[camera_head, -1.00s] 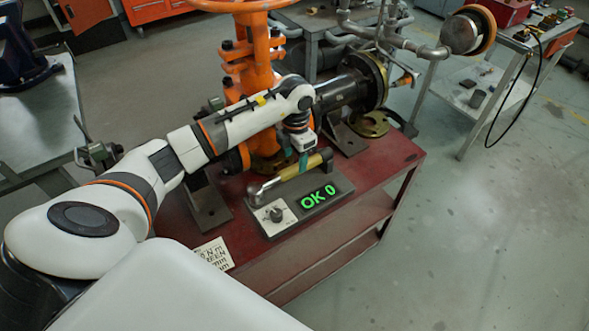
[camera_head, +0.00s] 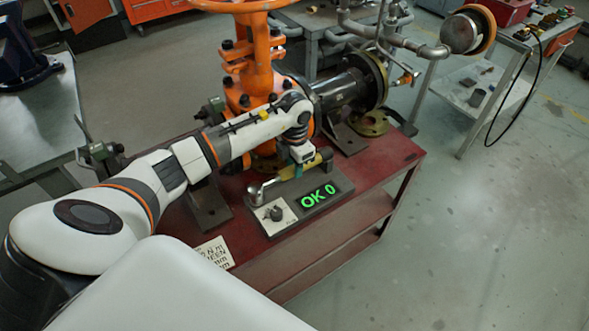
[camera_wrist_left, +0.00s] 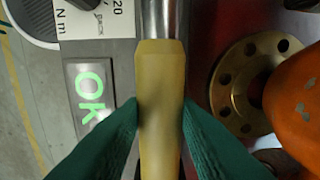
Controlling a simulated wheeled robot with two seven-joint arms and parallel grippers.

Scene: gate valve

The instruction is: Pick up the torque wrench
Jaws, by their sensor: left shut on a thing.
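The torque wrench has a yellow handle (camera_wrist_left: 160,100) and a metal shaft and head (camera_head: 256,190). It lies along the back of the grey tester box (camera_head: 284,222), whose green display reads "OK 0". My left gripper (camera_head: 300,165) is over the wrench, and its green fingers (camera_wrist_left: 160,125) stand on both sides of the yellow handle, shut on it. In the head view the arm and fingers hide part of the handle. I cannot tell whether the wrench is clear of the box. My right gripper is not in view.
The box stands on a red cart (camera_head: 330,232) beside the orange gate valve (camera_head: 255,70). A brass flange (camera_wrist_left: 250,85) lies near the wrench. A white card (camera_head: 215,252) is at the cart's front left. The floor to the right is clear.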

